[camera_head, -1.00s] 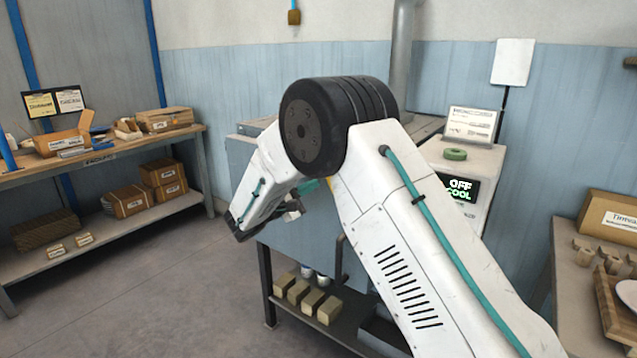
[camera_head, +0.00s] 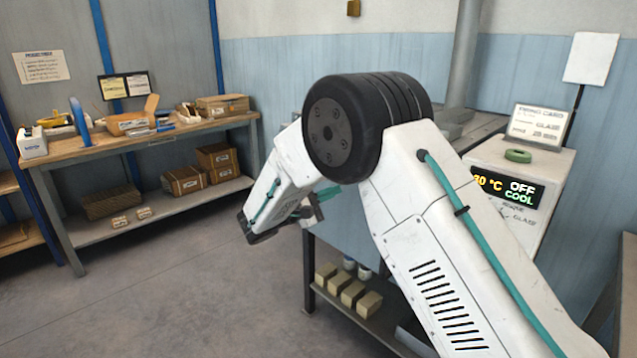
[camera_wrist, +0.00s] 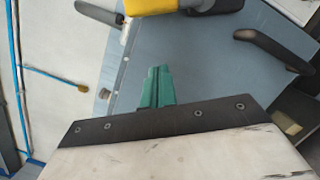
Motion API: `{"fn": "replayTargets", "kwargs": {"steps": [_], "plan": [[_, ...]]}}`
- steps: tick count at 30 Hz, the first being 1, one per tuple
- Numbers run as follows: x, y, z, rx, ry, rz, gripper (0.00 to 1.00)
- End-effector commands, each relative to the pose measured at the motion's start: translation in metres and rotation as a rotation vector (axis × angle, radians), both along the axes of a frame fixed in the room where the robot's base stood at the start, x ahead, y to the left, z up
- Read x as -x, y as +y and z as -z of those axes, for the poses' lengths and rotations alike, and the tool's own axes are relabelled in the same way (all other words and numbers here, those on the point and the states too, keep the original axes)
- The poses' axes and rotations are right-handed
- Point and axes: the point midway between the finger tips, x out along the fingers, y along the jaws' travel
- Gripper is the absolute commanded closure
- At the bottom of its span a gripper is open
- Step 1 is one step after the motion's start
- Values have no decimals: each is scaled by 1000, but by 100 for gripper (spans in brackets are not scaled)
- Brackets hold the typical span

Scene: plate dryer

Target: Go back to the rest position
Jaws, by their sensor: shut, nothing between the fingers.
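My arm is folded in front of the grey-blue cabinet (camera_head: 345,225). My gripper (camera_head: 314,207) is partly hidden behind my own arm in the head view. In the wrist view its teal fingers (camera_wrist: 156,86) are together and empty, apart from anything they could hold. The wrist view shows a blue-grey surface (camera_wrist: 205,55) beyond the fingers, with a black handle (camera_wrist: 272,50) at upper right and a yellow part (camera_wrist: 160,6) at the top edge.
A wooden workbench (camera_head: 160,136) with boxes stands at left. Blocks (camera_head: 352,293) sit on the low shelf under the cabinet. The floor (camera_head: 190,290) at front left is clear.

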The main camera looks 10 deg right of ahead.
Motion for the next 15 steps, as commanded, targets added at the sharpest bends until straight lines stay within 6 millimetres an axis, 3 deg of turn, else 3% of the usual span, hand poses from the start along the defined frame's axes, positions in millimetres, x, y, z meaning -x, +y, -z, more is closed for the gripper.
{"fn": "replayTargets", "kwargs": {"steps": [4, 6, 11, 15], "plan": [[20, -11, 32, -65, 107, 55, 100], [41, -21, 42, -132, 172, 106, 100], [96, -54, 40, -324, 268, 244, 100], [147, -79, 27, -506, 305, 358, 100]]}}
